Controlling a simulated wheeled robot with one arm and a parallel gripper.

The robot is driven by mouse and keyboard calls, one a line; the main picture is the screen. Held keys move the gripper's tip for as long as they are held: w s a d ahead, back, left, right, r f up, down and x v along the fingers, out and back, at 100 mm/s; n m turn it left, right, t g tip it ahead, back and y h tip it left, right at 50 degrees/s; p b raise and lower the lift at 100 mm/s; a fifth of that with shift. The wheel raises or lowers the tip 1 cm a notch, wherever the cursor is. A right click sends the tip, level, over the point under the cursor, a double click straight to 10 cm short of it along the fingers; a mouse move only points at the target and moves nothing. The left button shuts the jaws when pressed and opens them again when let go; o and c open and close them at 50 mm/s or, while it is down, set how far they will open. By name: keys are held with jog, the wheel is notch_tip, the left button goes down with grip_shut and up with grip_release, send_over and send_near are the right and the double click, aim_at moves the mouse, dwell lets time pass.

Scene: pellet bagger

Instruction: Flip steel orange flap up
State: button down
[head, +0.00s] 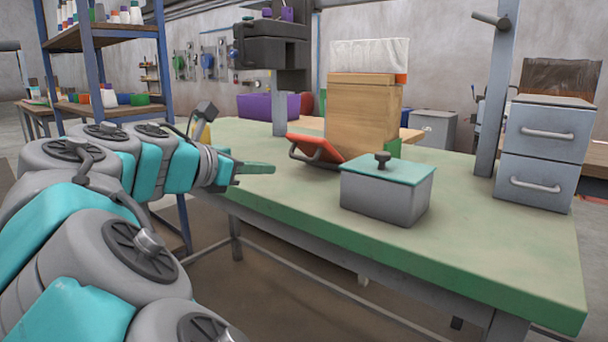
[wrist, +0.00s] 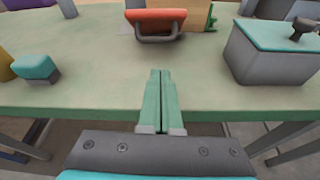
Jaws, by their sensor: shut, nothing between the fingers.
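My gripper (head: 272,169) is at the left of the table, apart from the flap. In the wrist view my gripper (wrist: 160,72) points at the handle, its green fingers together and empty.
A grey box with a teal lid and dark knob (head: 387,187) stands to the right of the flap. A grey drawer unit (head: 545,150) is at the table's right end. A teal-topped block (wrist: 36,68) sits at left. The table (wrist: 105,80) between gripper and flap is clear.

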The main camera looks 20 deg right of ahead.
aim_at(293, 183)
jog(key=shift+w+a+n, duration=0.15)
jog(key=shift+n, duration=0.45)
jog(key=b+x, duration=0.1)
jog(key=x, duration=0.9)
jog(key=shift+r, duration=0.15)
jog(key=shift+r+p, duration=0.4)
jog(key=shift+p, duration=0.5)
